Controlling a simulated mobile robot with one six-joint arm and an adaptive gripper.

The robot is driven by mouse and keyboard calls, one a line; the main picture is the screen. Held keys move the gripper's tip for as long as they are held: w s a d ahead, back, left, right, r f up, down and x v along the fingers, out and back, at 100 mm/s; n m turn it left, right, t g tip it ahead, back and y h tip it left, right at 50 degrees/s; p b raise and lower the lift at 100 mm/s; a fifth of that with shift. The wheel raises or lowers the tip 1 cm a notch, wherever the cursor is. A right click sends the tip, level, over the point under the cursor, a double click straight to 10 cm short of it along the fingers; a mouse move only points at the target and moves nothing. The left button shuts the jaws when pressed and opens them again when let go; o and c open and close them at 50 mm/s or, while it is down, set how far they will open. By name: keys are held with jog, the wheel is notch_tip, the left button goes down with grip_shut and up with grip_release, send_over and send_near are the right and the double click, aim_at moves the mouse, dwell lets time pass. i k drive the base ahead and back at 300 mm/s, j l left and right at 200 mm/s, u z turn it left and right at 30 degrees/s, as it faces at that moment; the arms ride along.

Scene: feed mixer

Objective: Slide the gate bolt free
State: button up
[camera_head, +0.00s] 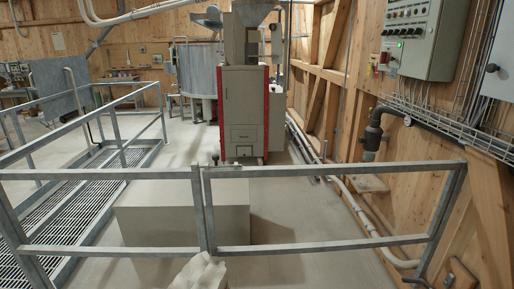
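A galvanised rail gate (330,249) spans the front of the picture, its left upright next to a fixed post (199,210). A small dark knob (215,159) stands at the top of this joint; it may be part of the gate bolt, but it is too small to tell its position. The gate looks closed against the post. A dark lever-like piece (420,281) shows low at the gate's right end, partly cut off. My gripper is not clearly in view. A pale blocky shape (203,273) sits at the bottom edge below the post; I cannot tell what it is.
Behind the gate are a low beige block (165,212) and clear floor (305,220). A red and grey machine (243,110) stands farther back. A grated walkway (65,215) with railings is left. A control cabinet (422,38) and pipes line the right wall.

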aim_at(215, 157)
jog(key=i+l, duration=0.45)
jog(key=i, duration=0.15)
jog(key=i+l+z, duration=0.1)
jog(key=i+l, duration=0.35)
jog(key=i, duration=0.2)
